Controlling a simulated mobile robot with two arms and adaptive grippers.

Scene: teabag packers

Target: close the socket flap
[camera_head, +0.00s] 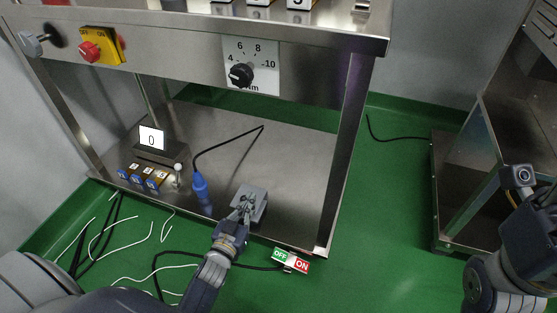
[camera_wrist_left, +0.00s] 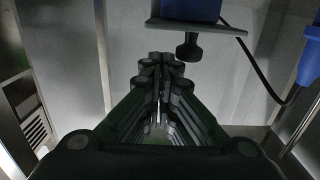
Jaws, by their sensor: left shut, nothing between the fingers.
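A grey socket box (camera_head: 257,205) sits on the lower steel shelf in the head view. My left gripper (camera_head: 246,207) is at its front, fingers shut and empty. In the left wrist view the shut fingertips (camera_wrist_left: 163,60) lie just below a thin grey plate, seen nearly edge-on, which looks like the socket flap (camera_wrist_left: 215,28). A dark knob (camera_wrist_left: 190,46) hangs under it, and a blue part (camera_wrist_left: 192,8) is above it. I cannot tell whether the fingers touch the flap or the knob. My right arm shows at the right edge, its fingers out of sight.
A blue plug (camera_head: 201,187) with a black cable stands left of the socket; it also shows in the left wrist view (camera_wrist_left: 312,55). Blue switches (camera_head: 143,178) stand farther left. An OFF/ON switch (camera_head: 290,261) lies in front of the shelf. Loose cables lie on the floor.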

